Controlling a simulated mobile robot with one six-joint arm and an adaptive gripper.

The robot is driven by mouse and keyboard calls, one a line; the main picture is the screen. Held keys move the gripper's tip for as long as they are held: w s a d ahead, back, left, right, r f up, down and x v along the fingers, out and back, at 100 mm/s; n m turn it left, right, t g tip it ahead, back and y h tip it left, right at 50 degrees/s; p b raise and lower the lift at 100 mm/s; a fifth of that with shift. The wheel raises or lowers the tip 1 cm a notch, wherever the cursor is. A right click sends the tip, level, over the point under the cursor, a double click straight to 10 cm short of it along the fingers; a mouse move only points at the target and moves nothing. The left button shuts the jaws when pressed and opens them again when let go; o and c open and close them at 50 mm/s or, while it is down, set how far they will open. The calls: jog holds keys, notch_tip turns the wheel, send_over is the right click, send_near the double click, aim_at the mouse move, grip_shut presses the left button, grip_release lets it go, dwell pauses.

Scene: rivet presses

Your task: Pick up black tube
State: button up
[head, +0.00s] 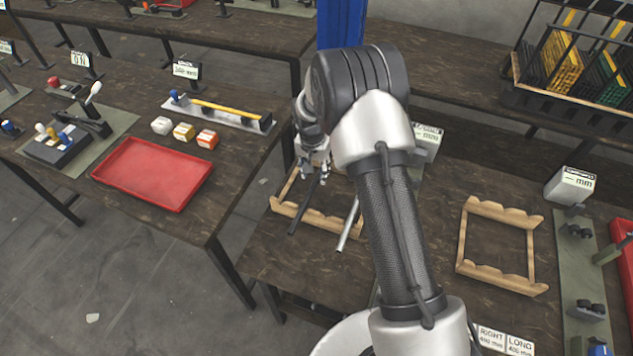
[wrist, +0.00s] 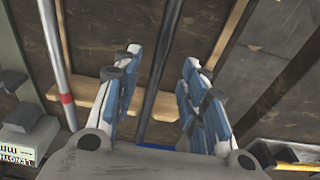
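The black tube (head: 303,210) lies across a wooden rack (head: 330,221) on the dark table, left of my arm in the head view. It also shows in the wrist view (wrist: 160,72), running lengthwise between my fingers. My gripper (head: 317,166) is over the tube's far part in the head view. In the wrist view its two blue-padded fingers (wrist: 162,60) stand apart, one on each side of the tube, with gaps showing. Whether the fingertips reach down to the tube's height is hard to tell.
A silver tube (head: 348,226) lies beside the black one on the same rack; the wrist view shows its red band. An empty wooden rack (head: 470,238) stands to the right of my arm. A red tray (head: 152,174) is on the left table, across a floor gap.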

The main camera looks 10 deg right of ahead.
aim_at(316, 179)
jog(key=f, duration=0.2)
jog(key=f+b, duration=0.1)
jog(key=shift+w+d+f, duration=0.25)
jog(key=shift+w+f, duration=0.05)
jog(key=shift+f, duration=0.05)
jog(key=shift+r, duration=0.1)
jog(key=shift+c, duration=0.4)
grip_shut()
